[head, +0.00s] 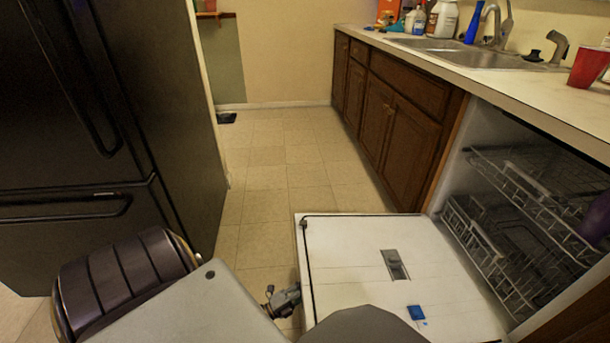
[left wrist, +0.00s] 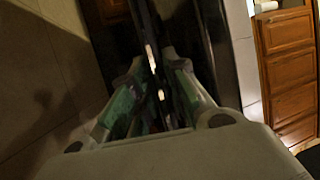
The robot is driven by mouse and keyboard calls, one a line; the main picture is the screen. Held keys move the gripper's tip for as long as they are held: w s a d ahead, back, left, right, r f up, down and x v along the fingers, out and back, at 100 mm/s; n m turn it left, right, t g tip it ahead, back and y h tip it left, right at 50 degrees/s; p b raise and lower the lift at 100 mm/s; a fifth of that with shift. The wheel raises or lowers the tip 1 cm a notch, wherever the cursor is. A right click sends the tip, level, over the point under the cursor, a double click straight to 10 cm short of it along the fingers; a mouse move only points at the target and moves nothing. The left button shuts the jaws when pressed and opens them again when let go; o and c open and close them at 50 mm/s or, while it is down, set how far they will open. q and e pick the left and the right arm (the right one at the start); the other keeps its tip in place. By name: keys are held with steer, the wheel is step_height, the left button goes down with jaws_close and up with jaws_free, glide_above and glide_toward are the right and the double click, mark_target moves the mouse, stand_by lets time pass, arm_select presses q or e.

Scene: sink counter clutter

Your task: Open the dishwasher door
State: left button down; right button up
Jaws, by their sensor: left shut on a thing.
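The dishwasher door (head: 362,262) is swung down and lies about level in the head view, white inner face up, with a soap dispenser (head: 395,265) and a blue label on it. My left gripper (head: 290,298) is at the door's outer left edge. In the left wrist view my left gripper (left wrist: 155,88) has its fingers closed around a dark part of the door; the exact contact is hard to see. My right gripper is not in view.
The open dishwasher shows wire racks (head: 515,215) inside. A black fridge (head: 95,130) stands at left, with clear tiled floor (head: 275,170) between it and the wooden cabinets (head: 385,110). A red cup (head: 587,68) and several bottles stand on the counter by the sink (head: 470,52).

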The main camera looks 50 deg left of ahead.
arm_select(q)
steer(key=shift+s+a+f, duration=0.1)
steer(key=shift+s+f, duration=0.1)
steer(key=shift+f, duration=0.05)
stand_by(0.3)
steer(key=c, duration=1.5)
jaws_free()
steer(key=shift+o, duration=0.3)
steer(key=shift+w+r, duration=0.1)
steer(key=v, duration=0.7)
steer(key=shift+s, duration=0.35)
